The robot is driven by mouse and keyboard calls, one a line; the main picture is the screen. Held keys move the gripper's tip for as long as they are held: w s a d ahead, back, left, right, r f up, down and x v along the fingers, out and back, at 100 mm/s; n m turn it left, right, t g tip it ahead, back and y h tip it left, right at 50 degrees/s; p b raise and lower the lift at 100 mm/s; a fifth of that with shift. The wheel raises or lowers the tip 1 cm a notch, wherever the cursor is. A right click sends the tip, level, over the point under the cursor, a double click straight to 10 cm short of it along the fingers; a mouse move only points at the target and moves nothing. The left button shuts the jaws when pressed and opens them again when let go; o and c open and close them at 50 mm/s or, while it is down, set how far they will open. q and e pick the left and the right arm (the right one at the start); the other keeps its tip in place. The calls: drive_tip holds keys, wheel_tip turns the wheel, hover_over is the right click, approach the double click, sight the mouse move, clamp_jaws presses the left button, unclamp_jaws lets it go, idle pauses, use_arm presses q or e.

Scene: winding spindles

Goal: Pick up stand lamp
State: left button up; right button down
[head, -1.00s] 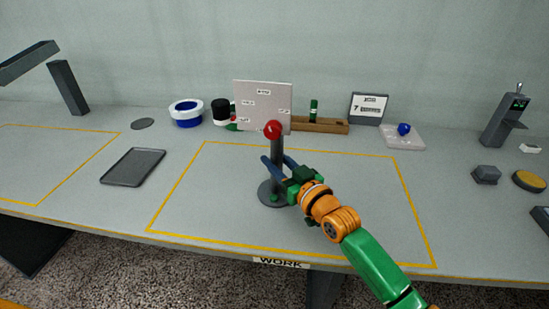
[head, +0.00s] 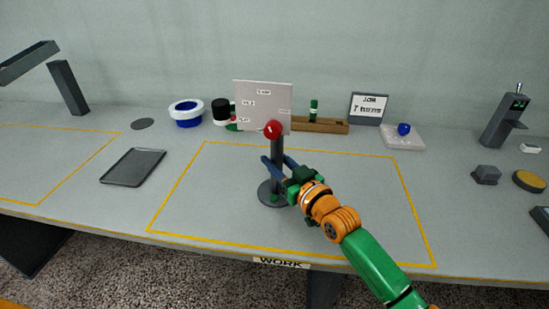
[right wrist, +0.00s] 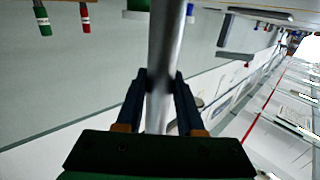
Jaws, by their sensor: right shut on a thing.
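The stand lamp (head: 277,150) is a dark upright post with a red ball on top and a round dark base. It stands inside the yellow-outlined work area, with its base appearing to rest on the table. My right gripper (head: 276,167) comes in from the lower right and is shut on the post, about midway up. In the right wrist view the grey post (right wrist: 165,45) runs between the two dark fingers of the gripper (right wrist: 160,82). My left gripper is out of view.
A pale board (head: 262,92) stands behind the lamp, with a wooden rack (head: 325,125) beside it. A dark tray (head: 133,167) lies to the left. A blue-and-white ring (head: 187,112) and a blue-knobbed pale block (head: 402,138) are at the back. The marked area around the lamp is otherwise clear.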

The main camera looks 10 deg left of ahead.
sight(276, 138)
drive_tip(key=shift+r, duration=0.15)
wheel_tip(276, 138, up, 2)
drive_tip(key=shift+w+a+r, duration=0.1)
drive_tip(key=shift+w+r, duration=0.05)
drive_tip(key=s+r, duration=0.1)
drive_tip(key=r, duration=0.1)
drive_tip(key=s+r+p, duration=0.1)
drive_tip(key=s+r, duration=0.2)
drive_tip(key=r, duration=0.1)
drive_tip(key=shift+s+d+p, duration=0.2)
drive_tip(key=shift+d+p, duration=0.1)
drive_tip(key=shift+p, duration=0.05)
drive_tip(key=s+d+r, duration=0.1)
drive_tip(key=s+r, duration=0.3)
drive_tip(key=s, duration=0.5)
drive_tip(key=shift+s+d+r, duration=0.15)
drive_tip(key=shift+s+r, duration=0.05)
drive_tip(key=shift+s, duration=0.15)
